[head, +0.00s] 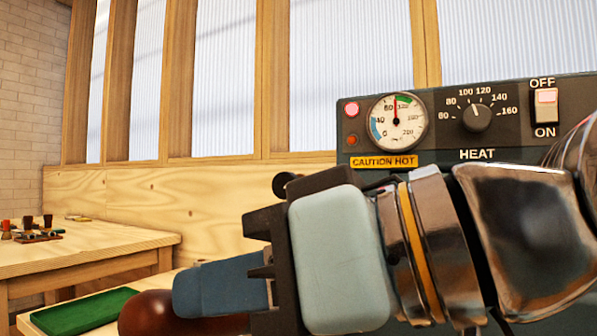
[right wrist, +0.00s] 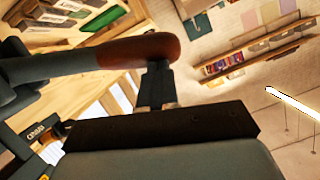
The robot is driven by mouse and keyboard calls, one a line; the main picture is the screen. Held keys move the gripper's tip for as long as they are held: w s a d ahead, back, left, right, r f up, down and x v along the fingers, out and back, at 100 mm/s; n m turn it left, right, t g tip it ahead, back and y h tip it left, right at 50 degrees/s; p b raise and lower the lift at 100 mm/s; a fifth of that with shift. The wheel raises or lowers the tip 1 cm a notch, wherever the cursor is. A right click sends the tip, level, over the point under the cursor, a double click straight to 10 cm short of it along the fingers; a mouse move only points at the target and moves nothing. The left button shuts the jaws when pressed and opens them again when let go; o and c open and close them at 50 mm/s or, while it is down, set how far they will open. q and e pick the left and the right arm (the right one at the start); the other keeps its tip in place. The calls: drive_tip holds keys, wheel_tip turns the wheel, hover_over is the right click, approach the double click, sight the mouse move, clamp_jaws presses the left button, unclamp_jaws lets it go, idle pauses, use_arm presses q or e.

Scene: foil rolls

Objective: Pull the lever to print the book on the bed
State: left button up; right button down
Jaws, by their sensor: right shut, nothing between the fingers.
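The lever's rounded brown grip (head: 147,313) shows at the bottom of the head view, partly hidden by my right gripper (head: 190,290). In the right wrist view the brown grip (right wrist: 140,49) sits at the end of a thick dark lever bar (right wrist: 50,66). My right gripper is shut and empty, its blue-grey fingers side by side. In the right wrist view its fingertips (right wrist: 156,68) overlap the grip's lower edge; I cannot tell whether they touch it. The book and the bed cannot be made out. My left gripper is not in view.
The machine's dark control panel (head: 444,147) stands at right, with a gauge (head: 397,122), a heat dial (head: 477,117), a switch (head: 545,103) and a caution label (head: 384,162). A green tray (head: 85,311) lies lower left. A wooden table (head: 95,249) with small items stands behind it.

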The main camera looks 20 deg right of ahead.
use_arm(q)
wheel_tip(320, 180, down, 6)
drive_tip(key=b, duration=0.5)
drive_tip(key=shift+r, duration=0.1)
use_arm(e)
wheel_tip(320, 180, down, 8)
drive_tip(key=s+a+n+t+h, duration=0.1)
drive_tip(key=n, duration=0.2)
drive_tip(key=shift+s+a+f, duration=0.15)
drive_tip(key=shift+a, duration=0.25)
drive_tip(key=shift+f, duration=0.1)
idle(0.4)
